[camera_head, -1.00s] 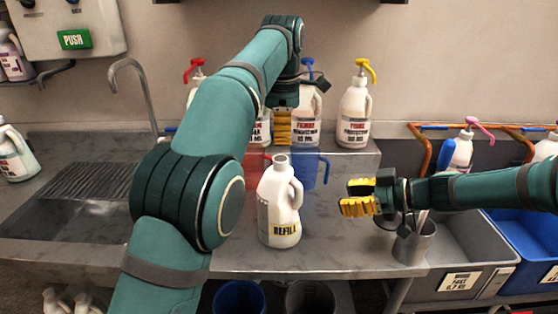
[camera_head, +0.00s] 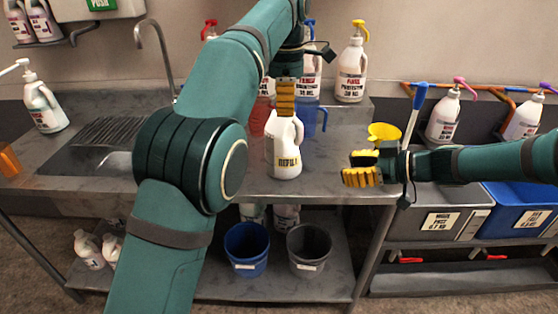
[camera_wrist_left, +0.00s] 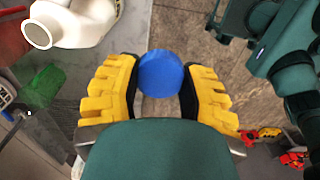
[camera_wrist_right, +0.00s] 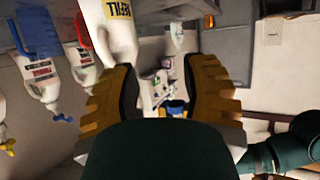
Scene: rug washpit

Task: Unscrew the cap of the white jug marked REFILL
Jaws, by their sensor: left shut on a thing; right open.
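The white jug marked REFILL (camera_head: 284,158) stands upright on the steel counter, its handle to the right. A white jug with an open, uncapped mouth (camera_wrist_left: 38,34) shows in the left wrist view, apparently this one. My left gripper (camera_head: 285,108) points down at the jug's top and hides part of it in the head view. It is shut on a round blue cap (camera_wrist_left: 160,73), held away from the open mouth. My right gripper (camera_head: 360,169) is open and empty, right of the jug. The right wrist view shows the jug's label (camera_wrist_right: 118,10) upside down.
Pump bottles (camera_head: 351,72) and a blue jug (camera_head: 311,118) stand behind. A yellow funnel (camera_head: 384,132) and blue-handled tool (camera_head: 418,98) are near my right gripper. The sink (camera_head: 90,158) is left. Grey (camera_head: 440,205) and blue bins (camera_head: 520,205) are right; buckets (camera_head: 247,262) sit below.

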